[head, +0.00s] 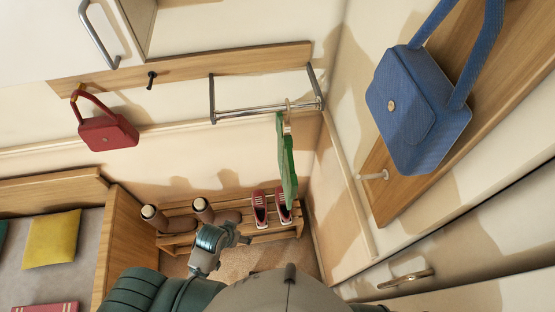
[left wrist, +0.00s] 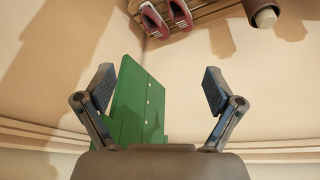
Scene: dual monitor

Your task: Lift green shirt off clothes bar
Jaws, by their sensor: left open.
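The green shirt (head: 287,165) hangs edge-on from a hanger (head: 289,112) near the right end of the metal clothes bar (head: 245,115). In the left wrist view the shirt (left wrist: 136,105) shows as a flat green panel beyond the fingers, close to the left-hand finger in the picture. My left gripper (left wrist: 158,90) is open and empty, with its two fingers spread apart. In the head view my left gripper (head: 233,234) is low, in front of the shoe rack and below and left of the shirt. My right gripper is not in view.
A wooden shoe rack (head: 180,236) with brown boots (head: 202,205) and red shoes (head: 259,208) stands below the bar. A red bag (head: 108,131) hangs left, a blue bag (head: 420,110) right. A bench with a yellow cushion (head: 52,238) is at left.

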